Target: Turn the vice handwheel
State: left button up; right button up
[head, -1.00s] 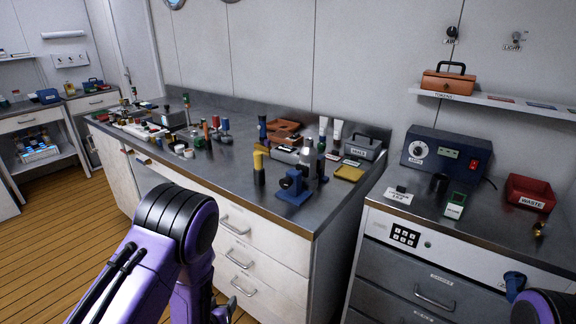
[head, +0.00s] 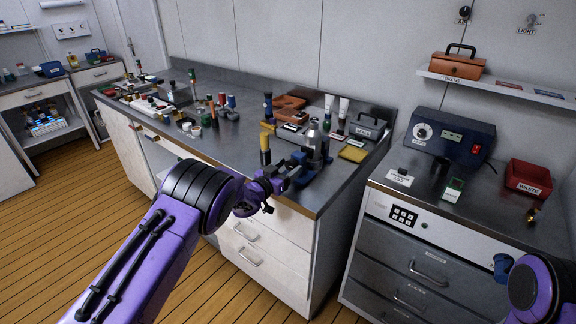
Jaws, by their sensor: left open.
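The small blue vice (head: 302,160) stands near the front right corner of the long metal-topped bench (head: 222,152). My left gripper (head: 282,180) is open at the bench's front edge, just left of and in front of the vice, and overlaps it in the picture. The handwheel cannot be made out clearly behind the gripper. I cannot tell whether the fingers touch the vice.
A yellow-topped dark cylinder (head: 265,149) stands close left of the vice. A dark bottle with a grey top (head: 313,140) stands just behind it. A yellow pad (head: 353,154) lies to the right. The right cabinet holds a power unit (head: 450,137) and a red waste bin (head: 528,178).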

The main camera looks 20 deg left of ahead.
pick_arm(q)
jog(key=shift+w+d, duration=0.1)
jog(key=shift+w, duration=0.15)
jog(key=shift+c, duration=0.4)
jog(key=c, duration=1)
jog(key=shift+f+b, duration=0.2)
jog(key=shift+b, duration=0.2)
jog(key=m+b, duration=0.3)
jog(key=b, duration=0.1)
jog(key=shift+f, duration=0.1)
jog(key=shift+m, duration=0.5)
jog(key=shift+r, duration=0.3)
